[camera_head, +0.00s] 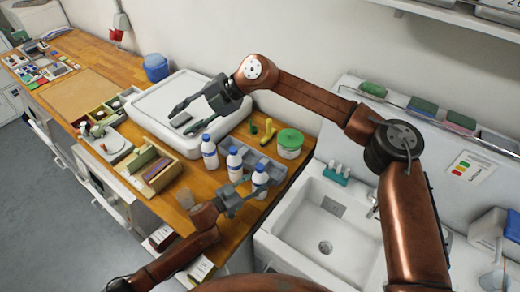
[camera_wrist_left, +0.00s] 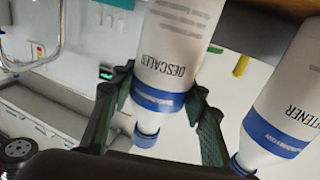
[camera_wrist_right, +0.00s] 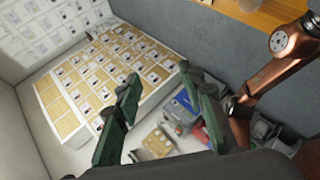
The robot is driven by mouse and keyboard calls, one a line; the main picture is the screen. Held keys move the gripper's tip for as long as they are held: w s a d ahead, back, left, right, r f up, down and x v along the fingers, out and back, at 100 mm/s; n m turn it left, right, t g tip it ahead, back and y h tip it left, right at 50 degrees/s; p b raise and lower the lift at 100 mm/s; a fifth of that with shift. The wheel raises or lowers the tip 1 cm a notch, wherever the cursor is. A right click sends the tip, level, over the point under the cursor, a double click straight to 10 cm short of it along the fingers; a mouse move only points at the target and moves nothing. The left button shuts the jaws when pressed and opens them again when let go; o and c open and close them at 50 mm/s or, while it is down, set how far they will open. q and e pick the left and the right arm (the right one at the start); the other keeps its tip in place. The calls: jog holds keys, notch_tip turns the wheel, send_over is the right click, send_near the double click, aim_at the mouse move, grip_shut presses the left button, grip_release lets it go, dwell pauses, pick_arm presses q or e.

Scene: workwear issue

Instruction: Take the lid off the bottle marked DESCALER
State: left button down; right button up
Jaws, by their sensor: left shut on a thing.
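The white bottle marked DESCALER (camera_wrist_left: 178,45) has a blue band and a blue lid (camera_wrist_left: 146,137); it appears upside down in the left wrist view. In the head view it is the rightmost bottle (camera_head: 260,177) of three and stands upright. My left gripper (camera_head: 255,187) is shut on this bottle, with its fingers (camera_wrist_left: 160,92) on either side near the blue band. The lid is on the bottle. My right gripper (camera_head: 188,112) is open and empty above the white bin lid; its spread fingers also show in the right wrist view (camera_wrist_right: 158,78).
A similar bottle whose label ends in FTENER (camera_wrist_left: 298,85) stands beside it. A green-lidded jar (camera_head: 289,150) and a yellow item (camera_head: 267,132) are behind. A sink (camera_head: 328,228) lies right, a wooden box (camera_head: 155,178) left.

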jog(key=w+a+r+m+t+y, duration=0.1)
jog(key=w+r+m+t+y, duration=0.1)
jog(key=w+r+m, duration=0.3)
jog(key=w+a+r+m+t+y, duration=0.1)
jog(key=r+m+t+y, duration=0.1)
jog(key=r, duration=0.4)
jog(key=w+a+r+m+t+y, duration=0.1)
jog(key=w+r+m+y, duration=0.1)
jog(key=w+r+m, duration=0.3)
jog(key=w+d+f+m+t+h, duration=0.2)
jog(key=w+d+m+t+h, duration=0.6)
jog(key=m, duration=0.9)
jog(key=m+g+h, duration=0.9)
jog(key=m+g, duration=0.3)
send_over(260, 166)
notch_tip(260, 166, down, 29)
jog(key=shift+s+f+g, duration=0.1)
jog(key=shift+f+g, duration=0.2)
notch_tip(260, 166, down, 7)
jog(key=shift+f, duration=0.2)
